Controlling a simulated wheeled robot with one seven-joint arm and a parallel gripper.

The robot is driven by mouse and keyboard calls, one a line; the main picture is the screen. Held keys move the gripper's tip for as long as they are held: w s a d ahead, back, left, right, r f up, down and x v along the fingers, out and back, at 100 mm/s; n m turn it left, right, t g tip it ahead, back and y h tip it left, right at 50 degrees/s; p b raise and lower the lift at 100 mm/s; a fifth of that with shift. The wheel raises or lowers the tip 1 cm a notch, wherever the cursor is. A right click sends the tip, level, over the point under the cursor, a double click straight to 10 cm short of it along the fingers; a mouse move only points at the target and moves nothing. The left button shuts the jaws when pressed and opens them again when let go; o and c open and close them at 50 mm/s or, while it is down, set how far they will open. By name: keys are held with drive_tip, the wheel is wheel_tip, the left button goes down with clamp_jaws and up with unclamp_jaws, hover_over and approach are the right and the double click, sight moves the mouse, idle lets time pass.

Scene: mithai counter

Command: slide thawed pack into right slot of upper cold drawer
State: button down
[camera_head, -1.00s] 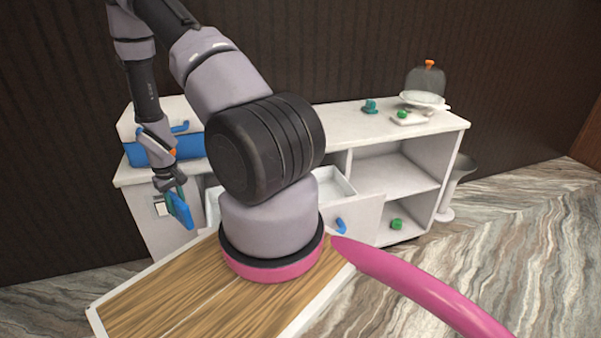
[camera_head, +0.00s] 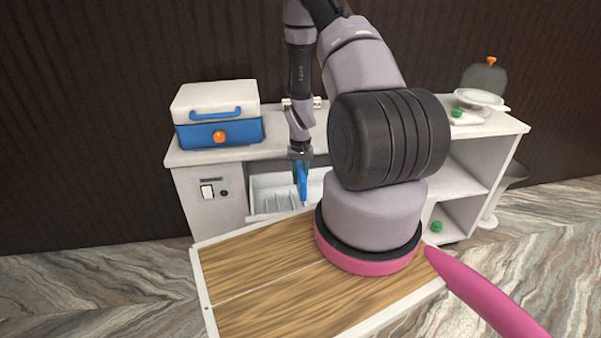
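My gripper (camera_head: 301,163) is at the end of my arm, pointing down over the open white drawer (camera_head: 262,206) of the counter. It is shut on a blue pack (camera_head: 303,182), which hangs upright and edge-on above the drawer. The drawer shows narrow slots with dividers on its left part. Its right part is hidden behind the pack and my arm. I cannot tell whether the pack's lower end is inside a slot.
A blue and white cooler box (camera_head: 222,133) with an orange knob stands on the counter's left end. A glass-domed stand (camera_head: 480,97) is at the right end. A green item (camera_head: 437,226) sits on a lower shelf. My arm hides the counter's middle.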

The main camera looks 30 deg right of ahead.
drive_tip(key=shift+a+f, duration=0.1)
drive_tip(key=shift+f, duration=5.05)
drive_tip(key=c, duration=0.5)
unclamp_jaws()
wheel_tip(320, 180, up, 11)
drive_tip(key=shift+f, duration=0.1)
